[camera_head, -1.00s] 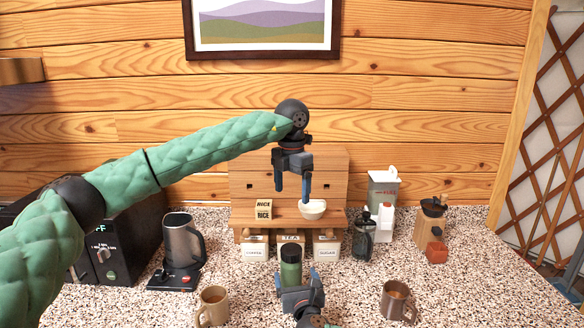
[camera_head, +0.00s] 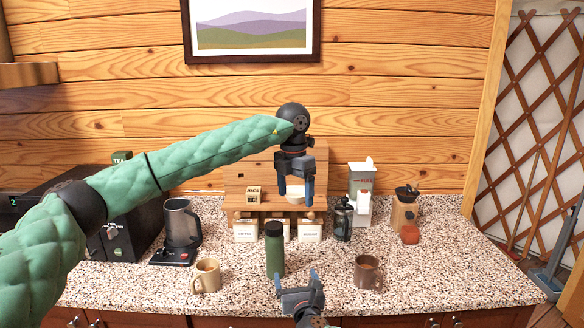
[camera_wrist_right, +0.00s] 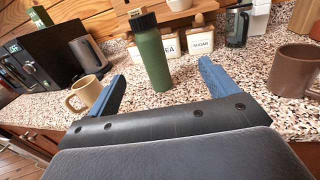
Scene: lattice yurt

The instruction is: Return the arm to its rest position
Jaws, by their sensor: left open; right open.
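My left arm reaches in from the left in the head view. In the right wrist view the bottle (camera_wrist_right: 153,58) appears between and beyond the fingertips.
A beige mug (camera_head: 206,275) stands left of the right gripper and a brown mug (camera_head: 367,271) right of it. A kettle (camera_head: 181,226), a French press (camera_head: 343,220) and a grinder (camera_head: 404,212) stand farther back. The counter at right is clear.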

